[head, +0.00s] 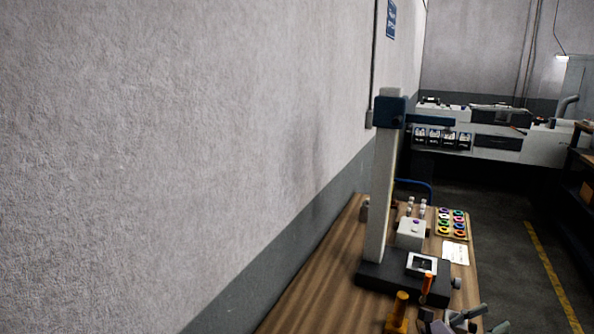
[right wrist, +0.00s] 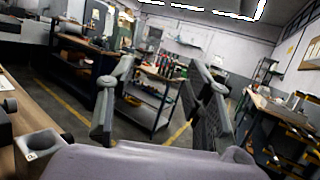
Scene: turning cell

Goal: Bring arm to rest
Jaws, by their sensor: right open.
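My right gripper (right wrist: 162,68) shows in the right wrist view with its two grey fingers wide apart and nothing between them. In the head view, grey finger parts that look like the same gripper (head: 484,317) show at the bottom edge, by the near right side of the wooden table (head: 315,290). The rest of that arm is out of the head view. My left gripper is in neither view.
A measuring stand with a tall column (head: 384,190) and dark base (head: 375,277) stands on the table. A wall runs along the left. A shelf cart (right wrist: 150,98) stands across open floor.

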